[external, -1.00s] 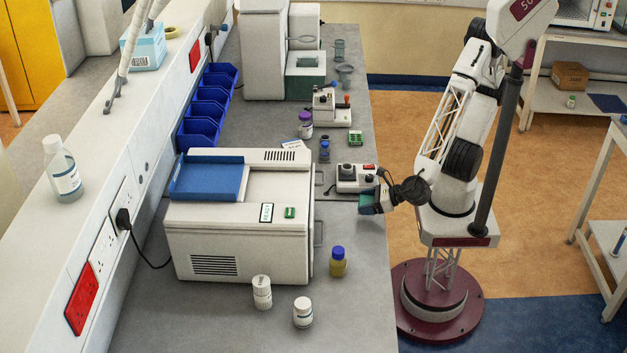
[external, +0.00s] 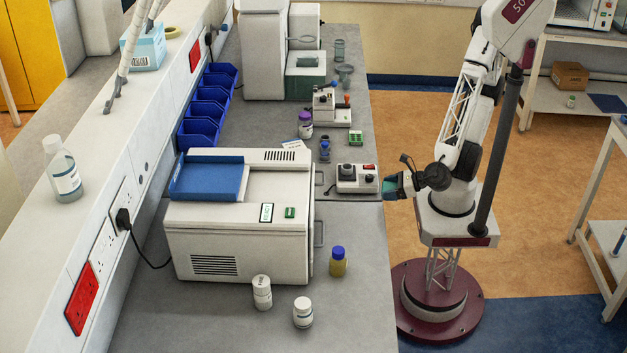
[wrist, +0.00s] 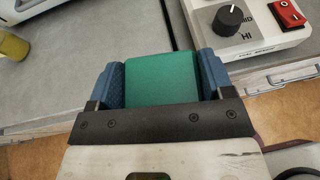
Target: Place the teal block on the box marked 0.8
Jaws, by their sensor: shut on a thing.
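My gripper (external: 387,187) is shut on the teal block (wrist: 162,78). In the wrist view the block sits between the two blue fingers, touching both. In the external view my gripper is at the right edge of the bench, just right of a small white device with a dark knob (external: 346,176). The block is only partly visible there. I cannot read a 0.8 mark on any box. A large white box-shaped machine (external: 240,262) with a small label on its front stands on the bench left of my gripper.
A yellow bottle with a blue cap (external: 338,266) and two white bottles (external: 262,292) (external: 303,313) stand near the machine. A blue tray (external: 208,180) is on its top. More bottles and devices stand farther back.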

